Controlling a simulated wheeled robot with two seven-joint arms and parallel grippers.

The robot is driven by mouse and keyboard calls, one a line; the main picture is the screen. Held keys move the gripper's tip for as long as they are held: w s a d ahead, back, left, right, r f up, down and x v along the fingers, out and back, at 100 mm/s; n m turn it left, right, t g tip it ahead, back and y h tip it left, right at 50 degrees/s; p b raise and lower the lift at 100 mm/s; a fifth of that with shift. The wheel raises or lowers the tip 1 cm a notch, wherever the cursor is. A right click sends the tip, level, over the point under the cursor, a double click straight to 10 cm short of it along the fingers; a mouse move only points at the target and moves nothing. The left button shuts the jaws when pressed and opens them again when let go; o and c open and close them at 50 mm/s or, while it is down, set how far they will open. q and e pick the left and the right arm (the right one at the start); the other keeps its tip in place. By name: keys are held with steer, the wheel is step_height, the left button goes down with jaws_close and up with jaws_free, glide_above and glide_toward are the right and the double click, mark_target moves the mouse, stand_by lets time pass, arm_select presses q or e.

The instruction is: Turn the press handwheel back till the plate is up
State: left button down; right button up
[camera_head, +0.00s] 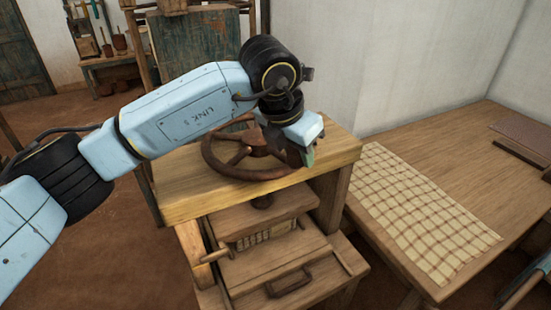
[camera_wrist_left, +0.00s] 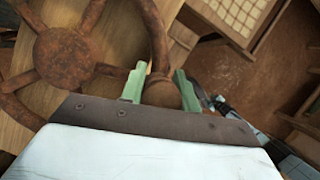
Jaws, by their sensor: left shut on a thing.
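The press handwheel (camera_head: 212,154) is a rusty brown spoked wheel lying flat on top of the wooden press (camera_head: 190,207). In the left wrist view its hub (camera_wrist_left: 62,57) and spokes show at the left. My left gripper (camera_head: 307,156) is at the right side of the wheel's rim. In the left wrist view its green fingers (camera_wrist_left: 160,88) stand on either side of a rounded brown handle or rim part (camera_wrist_left: 161,90), shut on it. The press plate (camera_head: 262,215) is a wooden board under the top beam, with a checked cloth stack (camera_head: 265,236) beneath it. My right gripper is not seen.
A table (camera_head: 455,165) at the right carries a checked cloth (camera_head: 425,215) laid flat. A drawer-like board with a dark handle (camera_head: 289,283) juts from the press front. A wall stands behind, and a bench (camera_head: 108,62) is at the far left.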

arm_select(q)
steer(key=shift+w+d+n, duration=0.15)
steer(key=shift+d+n, duration=0.15)
steer(key=shift+d, duration=0.05)
steer(key=c, duration=1.1)
jaws_free()
steer(key=shift+o, duration=0.2)
steer(key=v, duration=1.3)
steer(key=shift+r, duration=0.15)
steer(key=shift+a, duration=0.1)
